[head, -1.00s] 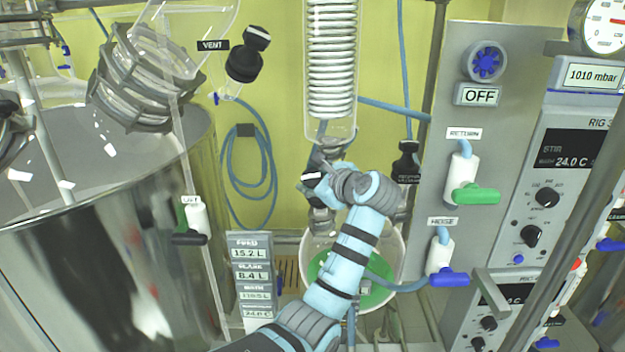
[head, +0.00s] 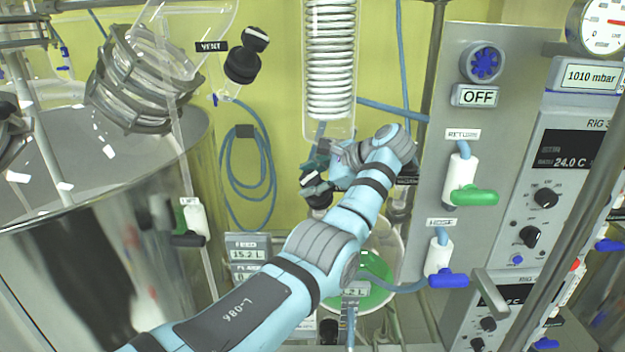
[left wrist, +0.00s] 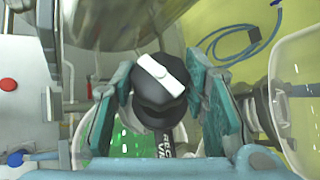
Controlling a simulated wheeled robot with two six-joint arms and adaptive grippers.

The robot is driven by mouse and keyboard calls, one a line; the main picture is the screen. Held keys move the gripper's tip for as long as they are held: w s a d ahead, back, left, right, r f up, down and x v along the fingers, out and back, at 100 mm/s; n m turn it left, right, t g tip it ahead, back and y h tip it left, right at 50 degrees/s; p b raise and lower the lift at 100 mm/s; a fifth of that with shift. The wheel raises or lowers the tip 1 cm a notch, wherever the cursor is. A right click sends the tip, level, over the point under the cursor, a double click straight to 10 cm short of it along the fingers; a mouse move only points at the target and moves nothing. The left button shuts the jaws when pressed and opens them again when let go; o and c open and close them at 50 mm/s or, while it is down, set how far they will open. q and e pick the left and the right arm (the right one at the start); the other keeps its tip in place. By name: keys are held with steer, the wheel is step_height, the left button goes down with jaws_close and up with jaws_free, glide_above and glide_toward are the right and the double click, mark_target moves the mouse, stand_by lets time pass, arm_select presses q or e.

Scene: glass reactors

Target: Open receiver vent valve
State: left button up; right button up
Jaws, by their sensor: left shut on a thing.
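The receiver vent valve is a black knob (left wrist: 158,105) with a white bar on top, in the left wrist view. A black tag with partly hidden white lettering is below it. In the head view, the knob (head: 318,196) shows partly beside my fingers, under the glass condenser (head: 330,75). My left gripper (left wrist: 160,100) has one teal-padded finger on each side of the knob and is shut on it; it also shows in the head view (head: 322,172). The white bar lies slanted across the knob. My right gripper is not in view.
The receiver with green liquid (head: 375,293) is below, partly behind my arm. Another black valve (head: 243,62) marked VENT is at upper left. A grey panel (head: 440,110) with green (head: 474,197) and blue (head: 449,280) handles stands right. A steel vessel (head: 90,230) fills the left.

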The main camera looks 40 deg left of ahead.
arm_select(q)
steer(key=shift+f, duration=0.3)
steer(key=o, duration=1)
steer(key=shift+o, duration=0.7)
steer(key=shift+a, duration=0.2)
steer(key=shift+d, duration=0.1)
